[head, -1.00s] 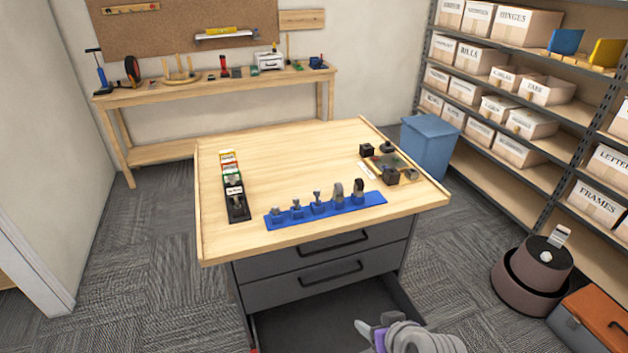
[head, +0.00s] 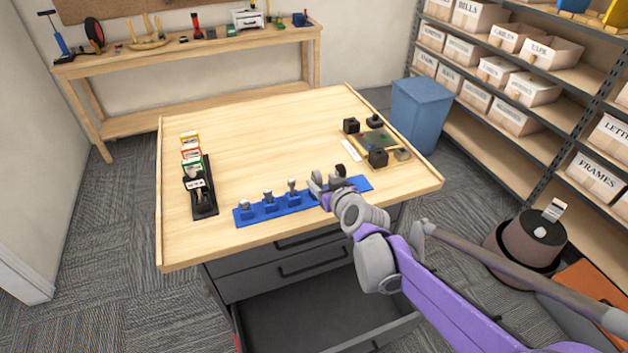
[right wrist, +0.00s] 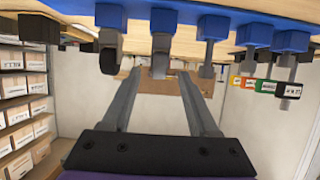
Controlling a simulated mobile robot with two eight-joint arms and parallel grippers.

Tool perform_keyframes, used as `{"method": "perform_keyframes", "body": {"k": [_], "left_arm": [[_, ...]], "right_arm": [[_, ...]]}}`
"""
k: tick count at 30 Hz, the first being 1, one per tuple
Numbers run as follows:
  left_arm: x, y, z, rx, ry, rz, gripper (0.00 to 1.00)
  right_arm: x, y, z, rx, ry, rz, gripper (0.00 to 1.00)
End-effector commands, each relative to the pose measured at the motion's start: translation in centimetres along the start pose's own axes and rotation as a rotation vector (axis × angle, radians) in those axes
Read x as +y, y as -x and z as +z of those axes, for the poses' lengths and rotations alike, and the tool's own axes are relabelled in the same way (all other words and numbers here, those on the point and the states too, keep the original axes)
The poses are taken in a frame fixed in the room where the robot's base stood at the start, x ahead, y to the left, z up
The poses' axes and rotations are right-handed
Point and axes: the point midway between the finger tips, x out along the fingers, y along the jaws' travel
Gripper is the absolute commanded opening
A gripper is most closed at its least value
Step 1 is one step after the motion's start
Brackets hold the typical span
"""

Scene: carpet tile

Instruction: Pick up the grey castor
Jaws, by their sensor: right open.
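The blue strip (head: 270,213) lies along the near edge of the wooden table and holds several small parts upright. In the right wrist view, which looks upside down, the grey castor (right wrist: 161,48) stands in its blue holder, roughly in line with the gap between my fingertips. In the head view my gripper mostly hides it. A castor with a black wheel (right wrist: 109,48) stands beside it, outside the fingers; it also shows in the head view (head: 341,171). My right gripper (head: 326,185) is open and empty at the strip. My left gripper is not in view.
A black rack with labelled cards (head: 203,202) stands left on the table (head: 250,130). Dark blocks and a board (head: 374,140) sit at the back right. A drawer (head: 310,310) is open below. The middle of the tabletop is clear.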

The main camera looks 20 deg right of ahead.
Motion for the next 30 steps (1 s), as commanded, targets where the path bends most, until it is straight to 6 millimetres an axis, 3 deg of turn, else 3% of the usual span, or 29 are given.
{"method": "perform_keyframes", "body": {"k": [18,27,30], "left_arm": [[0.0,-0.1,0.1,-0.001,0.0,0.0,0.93],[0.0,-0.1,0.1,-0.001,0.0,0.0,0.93],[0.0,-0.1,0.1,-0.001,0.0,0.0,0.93]], "right_arm": [[0.0,-6.8,-0.5,-0.001,-0.001,-0.001,0.6],[0.0,-7.3,-0.5,-0.001,-0.001,-0.001,0.6],[0.0,-7.3,-0.5,-0.001,-0.001,-0.001,0.44]]}}
